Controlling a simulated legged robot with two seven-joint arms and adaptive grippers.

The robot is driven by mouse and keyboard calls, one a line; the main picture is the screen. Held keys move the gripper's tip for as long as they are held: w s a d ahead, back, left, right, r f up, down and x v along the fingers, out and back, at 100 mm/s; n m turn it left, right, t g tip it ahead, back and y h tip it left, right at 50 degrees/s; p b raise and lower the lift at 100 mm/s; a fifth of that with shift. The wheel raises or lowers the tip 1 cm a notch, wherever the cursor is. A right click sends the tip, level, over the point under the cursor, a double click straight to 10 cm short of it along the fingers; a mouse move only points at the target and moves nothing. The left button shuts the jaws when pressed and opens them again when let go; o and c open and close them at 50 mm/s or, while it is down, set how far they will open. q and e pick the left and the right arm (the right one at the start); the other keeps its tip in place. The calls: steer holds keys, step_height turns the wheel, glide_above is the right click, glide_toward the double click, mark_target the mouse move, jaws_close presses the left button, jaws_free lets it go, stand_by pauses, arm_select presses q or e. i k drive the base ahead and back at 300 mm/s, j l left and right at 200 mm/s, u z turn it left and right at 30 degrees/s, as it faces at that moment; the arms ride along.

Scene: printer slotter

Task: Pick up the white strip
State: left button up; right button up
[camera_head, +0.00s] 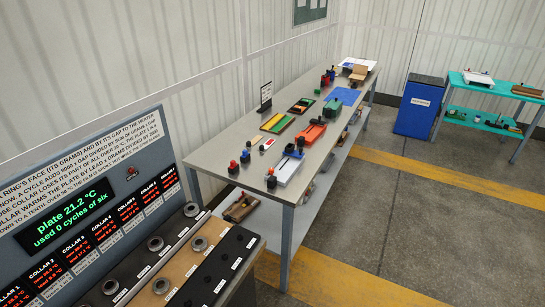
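I cannot tell for sure which thing is the white strip. A larger white item with blue parts (286,170) sits at the table's near right edge. Small white labels (196,243) lie along the black and tan bench at the front. Neither of my grippers shows in the head view.
A dark panel with a lit display (68,218) stands at the near left, behind the bench with several grey rings (199,244). More trays and tools crowd the long table. A blue bin (420,105) and a turquoise table (500,90) stand at the right. The floor between is clear.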

mark_target(263, 148)
steer(key=i+l+u, duration=0.1)
steer(key=i, duration=0.35)
steer(key=i+l+u, duration=0.1)
steer(key=i+l, duration=0.15)
steer(key=i+l+u, duration=0.1)
steer(key=i+l, duration=0.15)
steer(key=i+l+u, duration=0.15)
steer(key=l, duration=0.25)
steer(key=i+l+u, duration=0.1)
steer(key=i+l, duration=0.2)
steer(key=i+l+u, duration=0.1)
steer(key=l, duration=0.35)
steer(key=i+l+u, duration=0.1)
steer(key=i+l, duration=0.2)
steer(key=l, duration=0.1)
